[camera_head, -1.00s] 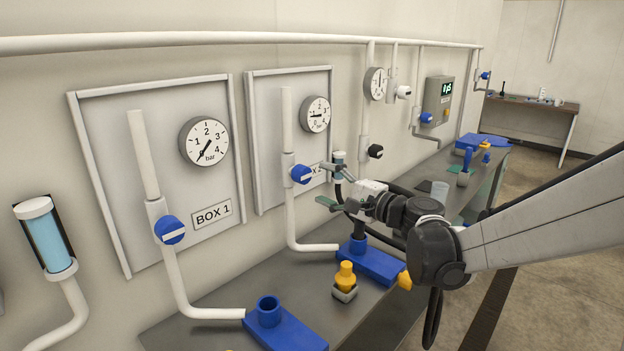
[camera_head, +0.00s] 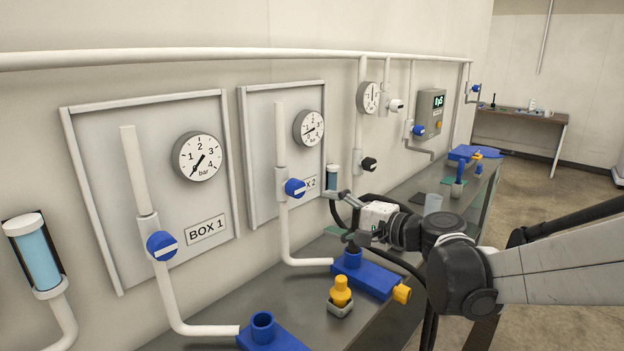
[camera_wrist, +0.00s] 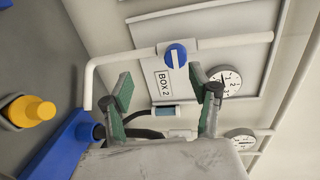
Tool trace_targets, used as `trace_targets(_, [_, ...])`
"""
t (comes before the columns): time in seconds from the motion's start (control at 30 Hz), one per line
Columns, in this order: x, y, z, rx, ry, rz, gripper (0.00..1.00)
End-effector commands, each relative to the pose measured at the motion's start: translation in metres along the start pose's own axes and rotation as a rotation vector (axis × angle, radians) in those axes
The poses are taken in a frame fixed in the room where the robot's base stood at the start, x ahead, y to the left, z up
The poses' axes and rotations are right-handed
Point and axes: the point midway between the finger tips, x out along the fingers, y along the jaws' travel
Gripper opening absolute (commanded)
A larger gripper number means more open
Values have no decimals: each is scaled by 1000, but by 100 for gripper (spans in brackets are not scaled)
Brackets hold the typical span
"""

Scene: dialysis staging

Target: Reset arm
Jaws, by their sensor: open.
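My gripper (camera_head: 333,213) is open and empty. It is in front of the BOX 2 panel (camera_head: 262,150), below and to the right of that panel's blue valve (camera_head: 295,188), and apart from it. In the wrist view my two green-padded fingers (camera_wrist: 160,88) are spread wide, with nothing between them but the background. The BOX 2 valve (camera_wrist: 176,56) shows beyond the fingers there. My arm reaches in from the right, over the counter.
A blue block (camera_head: 362,277) with a yellow knob lies on the counter below my gripper. A yellow-topped piece (camera_head: 341,292) stands beside it. Another blue block (camera_head: 270,335) is nearer. White pipes and gauges line the wall.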

Motion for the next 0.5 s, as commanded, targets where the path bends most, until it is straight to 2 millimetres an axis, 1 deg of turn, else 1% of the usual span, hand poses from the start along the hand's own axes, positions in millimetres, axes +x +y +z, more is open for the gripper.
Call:
trace_targets(0.03, [-8,4,11,-44,1,47,57])
trace_targets(0.2, [-38,24,40,-209,5,223,57])
trace_targets(0.37, [-72,46,62,-363,5,387,57])
trace_targets(0.5, [-107,66,77,-500,5,530,57])
